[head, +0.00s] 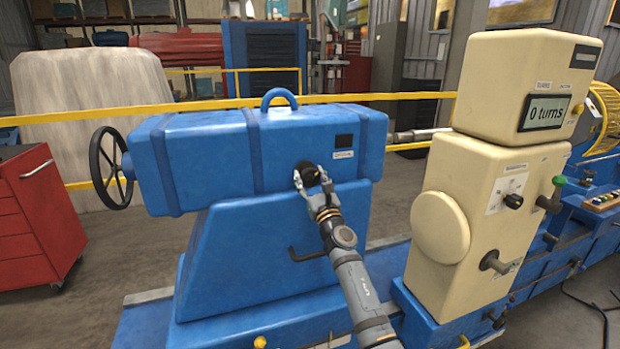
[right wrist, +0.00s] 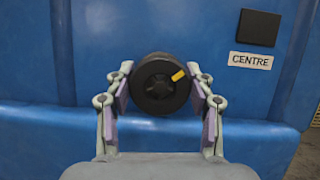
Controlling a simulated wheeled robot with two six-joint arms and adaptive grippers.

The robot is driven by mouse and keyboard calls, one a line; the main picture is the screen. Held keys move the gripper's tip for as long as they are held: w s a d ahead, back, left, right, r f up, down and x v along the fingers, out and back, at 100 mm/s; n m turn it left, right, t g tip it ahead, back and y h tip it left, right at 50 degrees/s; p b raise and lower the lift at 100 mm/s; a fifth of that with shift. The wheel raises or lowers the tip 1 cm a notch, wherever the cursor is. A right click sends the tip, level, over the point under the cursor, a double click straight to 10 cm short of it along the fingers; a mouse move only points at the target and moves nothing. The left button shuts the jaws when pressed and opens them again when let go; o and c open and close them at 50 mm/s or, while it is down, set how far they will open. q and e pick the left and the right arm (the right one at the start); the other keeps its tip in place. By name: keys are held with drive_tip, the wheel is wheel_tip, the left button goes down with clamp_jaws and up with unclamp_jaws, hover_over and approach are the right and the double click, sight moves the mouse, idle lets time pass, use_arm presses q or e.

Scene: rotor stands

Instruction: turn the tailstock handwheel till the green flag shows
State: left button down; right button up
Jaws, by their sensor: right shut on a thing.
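The tailstock (head: 290,150) is a big blue housing on a blue pedestal. Its black spoked handwheel (head: 108,168) stands upright at the housing's left end, far from my right gripper. My right gripper (head: 311,178) is at the front face, shut on a round black knob (right wrist: 160,84) with a yellow mark towards its upper right. In the right wrist view a finger is on each side of the knob. A square window (head: 344,141) above a "CENTRE" label (right wrist: 251,61) is dark; no green shows in it. My left gripper is not in view.
A black lever (head: 305,254) sticks out below the knob. A cream headstock (head: 480,190) at the right carries a display (head: 546,112) reading "0 turns". A yellow rail (head: 80,112) runs behind the tailstock. A red tool cabinet (head: 35,215) stands left of it.

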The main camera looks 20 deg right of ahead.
drive_tip(key=shift+c, duration=1)
